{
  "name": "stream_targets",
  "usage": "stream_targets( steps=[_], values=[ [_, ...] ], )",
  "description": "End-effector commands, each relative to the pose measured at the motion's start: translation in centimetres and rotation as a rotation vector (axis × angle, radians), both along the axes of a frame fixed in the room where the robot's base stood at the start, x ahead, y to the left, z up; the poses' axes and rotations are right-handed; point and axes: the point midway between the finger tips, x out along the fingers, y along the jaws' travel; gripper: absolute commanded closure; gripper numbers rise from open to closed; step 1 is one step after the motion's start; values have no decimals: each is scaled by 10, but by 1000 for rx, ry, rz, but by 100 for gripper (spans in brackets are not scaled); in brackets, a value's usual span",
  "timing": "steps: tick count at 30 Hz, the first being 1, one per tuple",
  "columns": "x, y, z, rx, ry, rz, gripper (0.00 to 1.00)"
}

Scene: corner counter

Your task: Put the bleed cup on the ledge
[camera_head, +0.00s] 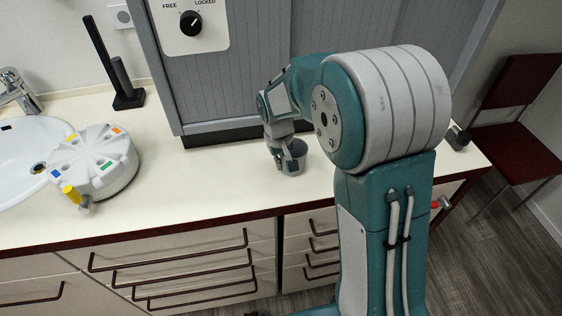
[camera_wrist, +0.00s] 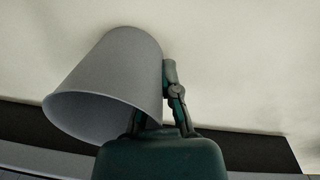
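The bleed cup (camera_head: 296,157) is a small grey tapered cup on or just above the cream counter, in front of the grey shutter cabinet. In the wrist view the cup (camera_wrist: 105,80) is large, with its wide mouth towards the lower left. My gripper (camera_head: 284,158) is at the cup's left side in the head view. In the wrist view one finger lies against the cup's right outer wall; the other is partly hidden at the mouth. The gripper looks shut on the cup wall. A dark ledge (camera_head: 232,134) runs along the cabinet's foot, behind the cup.
A white round device (camera_head: 112,180) with coloured marks stands beside the sink (camera_head: 22,165) at left. A black upright stand (camera_head: 126,100) is behind it. A small dark object (camera_head: 458,138) is near the counter's right end. The counter between device and cup is clear.

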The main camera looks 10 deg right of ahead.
Motion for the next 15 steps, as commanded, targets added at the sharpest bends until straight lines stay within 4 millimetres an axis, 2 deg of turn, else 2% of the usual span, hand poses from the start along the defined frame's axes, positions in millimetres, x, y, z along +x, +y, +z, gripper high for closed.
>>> stream_targets(
  steps=[1, 2, 3, 4, 15],
  values=[
    [0, -2, -1, 1, 1, -1, 93],
    [0, -2, -1, 1, 0, -1, 79],
    [0, -2, -1, 2, 0, -1, 62],
    [0, -2, -1, 2, 0, -1, 57],
    [0, 1, 1, -2, 0, -1, 57]
  ],
)
